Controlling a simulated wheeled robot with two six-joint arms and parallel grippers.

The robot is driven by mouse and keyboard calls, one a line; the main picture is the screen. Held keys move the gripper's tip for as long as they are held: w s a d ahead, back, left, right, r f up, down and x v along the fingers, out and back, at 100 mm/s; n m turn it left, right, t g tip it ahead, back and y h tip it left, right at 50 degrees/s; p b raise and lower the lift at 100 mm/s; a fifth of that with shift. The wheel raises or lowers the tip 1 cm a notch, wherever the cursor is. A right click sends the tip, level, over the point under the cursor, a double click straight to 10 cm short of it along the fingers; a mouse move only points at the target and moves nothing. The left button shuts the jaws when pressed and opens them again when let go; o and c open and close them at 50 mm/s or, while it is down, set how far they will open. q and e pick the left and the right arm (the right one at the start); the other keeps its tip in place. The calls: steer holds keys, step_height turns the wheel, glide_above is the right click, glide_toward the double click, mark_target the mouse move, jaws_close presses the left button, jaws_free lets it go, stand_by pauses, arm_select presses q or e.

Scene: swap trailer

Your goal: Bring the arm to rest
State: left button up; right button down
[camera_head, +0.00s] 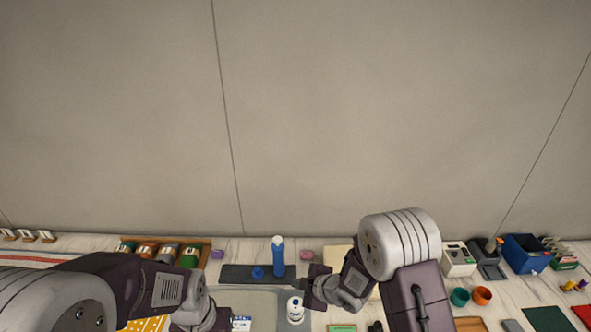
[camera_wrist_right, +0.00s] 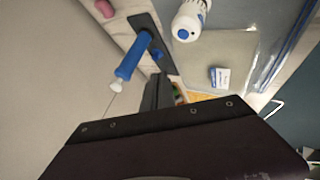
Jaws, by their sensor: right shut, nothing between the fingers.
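My right arm comes in from the lower right of the head view, bent at a large white-and-purple joint. Its gripper (camera_head: 308,290) points left over the counter, close to a white bottle (camera_head: 295,309) and a blue bottle (camera_head: 278,257). The gripper is shut and empty. In the right wrist view its dark fingers (camera_wrist_right: 157,92) show past the wrist housing, beside the blue bottle (camera_wrist_right: 131,60). My left arm comes in from the left; its gripper (camera_head: 220,318) is low in the picture, and its fingers do not show clearly.
The blue bottle and a small blue piece (camera_head: 257,272) stand on a dark mat (camera_head: 234,273). A rack of jars (camera_head: 206,256) stands at the back left. A white box (camera_head: 458,262), cups (camera_head: 481,295) and a blue bin (camera_head: 526,256) stand right. The wall behind is bare.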

steer(key=w+d+r+m+t+h+b, duration=0.25)
steer(key=d+r+m+b, duration=0.3)
steer(key=d, duration=0.55)
steer(key=s+d+f+m+g+h, duration=0.1)
steer(key=s+d+m+g, duration=0.1)
steer(key=s+m, duration=0.2)
steer(key=s+d+f+m+g+h, duration=0.1)
steer(key=s+d+f+m+g, duration=0.1)
steer(key=s, duration=0.8)
steer(key=s+d+f+m+g+h, duration=0.1)
steer(key=s+d+f+m+g, duration=0.1)
steer(key=s+m+g, duration=0.2)
steer(key=s+m, duration=0.2)
steer(key=s, duration=0.1)
steer(key=shift+s+f+b, duration=0.15)
steer(key=shift+s+b, duration=0.2)
steer(key=shift+b, duration=0.05)
steer(key=shift+s, duration=0.15)
